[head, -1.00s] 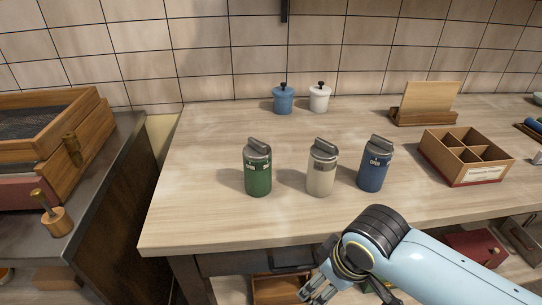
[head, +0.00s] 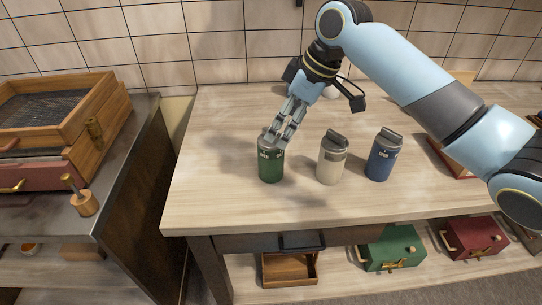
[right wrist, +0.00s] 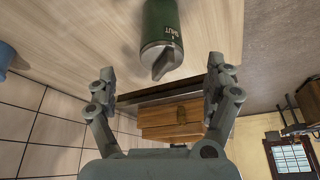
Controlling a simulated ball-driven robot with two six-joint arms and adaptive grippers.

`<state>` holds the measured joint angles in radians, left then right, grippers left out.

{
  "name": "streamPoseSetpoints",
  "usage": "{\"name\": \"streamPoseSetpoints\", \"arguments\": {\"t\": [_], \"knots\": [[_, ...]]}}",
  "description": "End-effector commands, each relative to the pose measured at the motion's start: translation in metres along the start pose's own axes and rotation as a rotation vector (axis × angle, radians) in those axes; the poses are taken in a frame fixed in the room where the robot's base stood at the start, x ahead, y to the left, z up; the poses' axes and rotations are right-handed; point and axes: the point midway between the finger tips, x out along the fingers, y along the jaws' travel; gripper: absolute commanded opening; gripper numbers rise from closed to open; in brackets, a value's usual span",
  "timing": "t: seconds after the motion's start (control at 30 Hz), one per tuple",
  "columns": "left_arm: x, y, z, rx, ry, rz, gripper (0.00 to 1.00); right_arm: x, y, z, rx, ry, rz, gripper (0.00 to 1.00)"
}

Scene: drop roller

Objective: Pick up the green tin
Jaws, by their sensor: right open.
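The green tin (head: 270,166) stands upright on the wooden table, left of a cream tin (head: 331,163) and a blue tin (head: 381,160). My right gripper (head: 278,139) reaches down over it from the upper right, its fingers overlapping the lid in the head view. In the right wrist view the green tin (right wrist: 160,22) shows at top centre, its grey lid towards me and "SHUT" on its side. There my right gripper (right wrist: 160,80) is open and empty, with the lid's handle near the gap between the fingertips. I cannot tell whether they touch. My left gripper is not in view.
A wooden divided box (head: 452,158) is partly behind my right arm. A white pot (head: 333,89) is partly hidden by my gripper. Green (head: 392,248) and red (head: 473,238) boxes sit on the shelf below. The table's front left is clear.

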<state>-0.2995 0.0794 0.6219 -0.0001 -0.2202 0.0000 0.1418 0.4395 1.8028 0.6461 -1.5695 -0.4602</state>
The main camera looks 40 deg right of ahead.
Motion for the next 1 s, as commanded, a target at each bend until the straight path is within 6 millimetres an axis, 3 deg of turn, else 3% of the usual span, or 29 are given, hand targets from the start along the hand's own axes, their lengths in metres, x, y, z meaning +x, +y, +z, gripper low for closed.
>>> {"name": "streamPoseSetpoints", "arguments": {"t": [0.2, 0.43, 0.7, 1.0], "knots": [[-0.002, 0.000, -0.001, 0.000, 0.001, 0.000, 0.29, 0.036, -0.001, 0.000, 0.003, 0.000, -0.005, 0.86], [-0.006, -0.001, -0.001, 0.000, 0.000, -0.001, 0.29, 0.057, -0.002, 0.001, 0.003, -0.001, -0.005, 0.86], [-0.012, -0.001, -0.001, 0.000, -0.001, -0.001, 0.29, 0.096, -0.002, 0.004, 0.001, -0.001, -0.002, 0.86], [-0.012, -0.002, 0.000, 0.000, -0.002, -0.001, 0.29, 0.100, -0.001, 0.005, 0.000, -0.001, -0.001, 0.83]]}}
